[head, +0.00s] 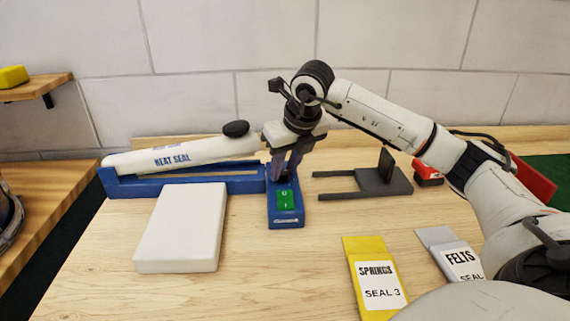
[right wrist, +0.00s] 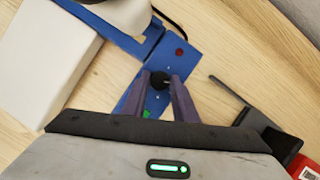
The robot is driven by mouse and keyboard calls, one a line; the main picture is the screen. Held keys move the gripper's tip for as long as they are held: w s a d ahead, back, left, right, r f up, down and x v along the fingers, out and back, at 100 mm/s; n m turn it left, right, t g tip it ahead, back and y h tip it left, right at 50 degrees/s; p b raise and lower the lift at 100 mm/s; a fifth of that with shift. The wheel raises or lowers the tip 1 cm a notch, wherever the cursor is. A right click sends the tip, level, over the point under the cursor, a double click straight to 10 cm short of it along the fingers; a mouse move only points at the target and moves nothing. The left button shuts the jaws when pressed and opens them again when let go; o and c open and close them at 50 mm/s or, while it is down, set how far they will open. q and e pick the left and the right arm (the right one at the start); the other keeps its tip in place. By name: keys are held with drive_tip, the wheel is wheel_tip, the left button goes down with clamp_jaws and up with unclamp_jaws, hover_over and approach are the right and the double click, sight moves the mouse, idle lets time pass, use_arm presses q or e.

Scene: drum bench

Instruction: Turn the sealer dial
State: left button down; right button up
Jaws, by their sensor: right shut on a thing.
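The heat sealer has a blue base (head: 245,184) and a white arm (head: 190,155) marked HEAT SEAL with a black knob on its end. Its blue control box carries a green rocker switch (head: 286,199) near the front. The sealer dial (right wrist: 160,80) is a small black round knob on the blue panel, best seen in the right wrist view. My right gripper (right wrist: 163,84) points down with its two fingers shut on the dial from both sides. In the head view the right gripper (head: 285,172) and its fingers largely hide the dial. My left gripper is out of view.
A white block (head: 182,228) lies before the sealer. A dark grey forked stand (head: 375,182) is right of the control box. A yellow SPRINGS packet (head: 360,250) and a grey FELTS packet (head: 436,240) lie at the front right. The middle front bench is clear.

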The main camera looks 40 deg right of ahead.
drive_tip(key=m, duration=0.1)
drive_tip(key=m+h, duration=0.1)
drive_tip(key=m, duration=0.1)
drive_tip(key=shift+a+r+m+p, duration=0.1)
drive_tip(key=shift+a+m+p, duration=0.05)
drive_tip(key=shift+m+p, duration=0.15)
drive_tip(key=shift+w+m+g+h+p, duration=0.1)
drive_tip(key=shift+m+g+h+p, duration=0.45)
drive_tip(key=shift+m, duration=1.45)
drive_tip(key=shift+g+h, duration=0.25)
drive_tip(key=shift+g, duration=0.1)
drive_tip(key=o, duration=1)
